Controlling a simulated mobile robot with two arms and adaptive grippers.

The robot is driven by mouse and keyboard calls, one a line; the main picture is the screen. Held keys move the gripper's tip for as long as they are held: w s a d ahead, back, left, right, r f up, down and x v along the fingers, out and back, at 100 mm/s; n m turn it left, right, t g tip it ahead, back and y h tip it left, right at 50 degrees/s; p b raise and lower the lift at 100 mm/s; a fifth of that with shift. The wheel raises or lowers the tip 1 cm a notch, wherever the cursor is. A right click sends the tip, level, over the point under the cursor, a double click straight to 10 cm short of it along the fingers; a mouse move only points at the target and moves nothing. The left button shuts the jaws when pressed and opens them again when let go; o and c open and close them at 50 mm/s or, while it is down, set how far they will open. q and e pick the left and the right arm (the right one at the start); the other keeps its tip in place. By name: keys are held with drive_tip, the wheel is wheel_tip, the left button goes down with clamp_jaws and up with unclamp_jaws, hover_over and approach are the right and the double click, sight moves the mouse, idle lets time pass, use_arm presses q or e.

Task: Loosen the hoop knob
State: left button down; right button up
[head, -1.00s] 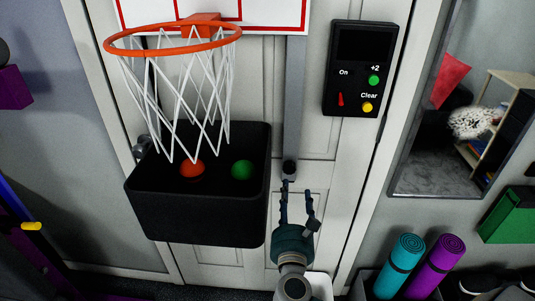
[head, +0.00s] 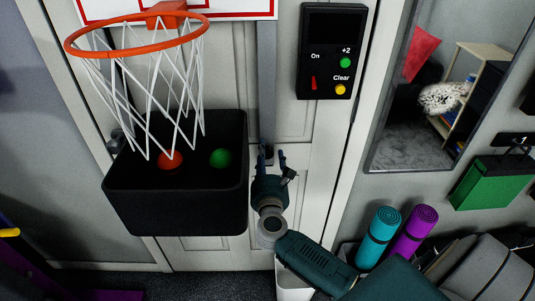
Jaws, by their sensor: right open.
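The basketball hoop (head: 137,33) has an orange rim and white net and hangs on the white door. A grey vertical bar (head: 267,85) runs down the door to the right of the hoop. The dark hoop knob (head: 268,151) is at the bar's lower end, partly hidden by my fingers. My right gripper (head: 273,157) is open, pointing up, with its fingertips at the knob's height. The knob appears between the fingertips, nearer the left one; I cannot tell whether they touch it. My left gripper is out of view.
A black bin (head: 175,208) with a red ball (head: 170,160) and green ball (head: 220,158) is close left of my gripper. A black control box (head: 332,52) is above right. Rolled mats (head: 378,238) stand lower right, beside my arm.

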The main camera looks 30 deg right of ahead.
drive_tip(key=shift+w, duration=0.15)
drive_tip(key=shift+d+r, duration=0.1)
drive_tip(key=c, duration=1.2)
drive_tip(key=shift+o, duration=0.2)
drive_tip(key=n+p, duration=0.1)
drive_tip(key=n, duration=0.1)
drive_tip(key=n+p, duration=0.2)
drive_tip(key=shift+r, duration=0.3)
drive_tip(key=n+p, duration=0.2)
drive_tip(key=n, duration=0.1)
drive_tip(key=shift+f, duration=0.2)
drive_tip(key=shift+a+f+n+p, duration=0.15)
drive_tip(key=shift+n+p, duration=0.2)
drive_tip(key=shift+n, duration=0.5)
drive_tip(key=shift+a+f+n+p, duration=0.1)
drive_tip(key=shift+n+p, duration=0.25)
drive_tip(key=shift+n, duration=0.5)
